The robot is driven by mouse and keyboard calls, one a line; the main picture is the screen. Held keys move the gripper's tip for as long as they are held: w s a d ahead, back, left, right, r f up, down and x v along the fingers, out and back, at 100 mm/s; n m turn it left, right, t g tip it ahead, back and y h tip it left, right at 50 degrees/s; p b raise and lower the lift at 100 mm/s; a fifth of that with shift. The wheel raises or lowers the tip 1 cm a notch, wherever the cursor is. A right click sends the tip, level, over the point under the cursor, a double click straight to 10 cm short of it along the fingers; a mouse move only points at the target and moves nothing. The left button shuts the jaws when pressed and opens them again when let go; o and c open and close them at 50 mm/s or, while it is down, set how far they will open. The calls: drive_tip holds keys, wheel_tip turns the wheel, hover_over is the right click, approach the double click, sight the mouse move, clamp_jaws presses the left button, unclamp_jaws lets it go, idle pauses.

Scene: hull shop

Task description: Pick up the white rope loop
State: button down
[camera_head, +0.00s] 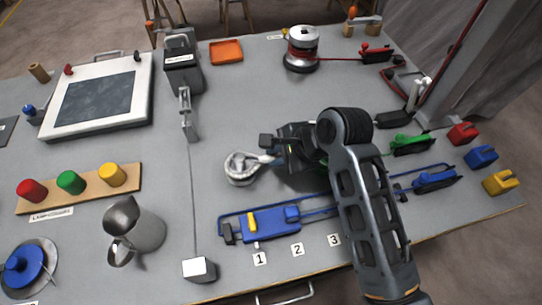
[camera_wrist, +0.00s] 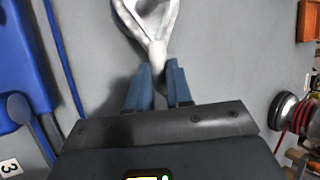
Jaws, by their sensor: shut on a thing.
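The white rope loop (camera_head: 240,169) is near the middle of the grey table in the head view, its narrow end pointing right toward my gripper (camera_head: 274,157). In the wrist view the rope loop (camera_wrist: 153,18) reaches in from the top edge, and part of it is cut off. Its narrow neck sits between the two blue-grey fingers of my gripper (camera_wrist: 160,75), which are shut on it. I cannot tell whether the loop touches the table or hangs just above it.
A blue rail fixture (camera_head: 270,224) lies in front of the loop. A metal pitcher (camera_head: 146,232) stands at front left, and a thin line with a steel block (camera_head: 200,269) runs left of the loop. A winch drum (camera_head: 302,50) and orange tray (camera_head: 226,51) stand farther back.

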wheel_tip(320, 180, up, 4)
drive_tip(key=shift+f, duration=0.15)
drive_tip(key=s+d+r, duration=0.6)
drive_tip(key=d, duration=0.4)
drive_tip(key=shift+r+b, duration=0.3)
drive_tip(key=shift+r, duration=0.05)
drive_tip(key=shift+w, duration=0.1)
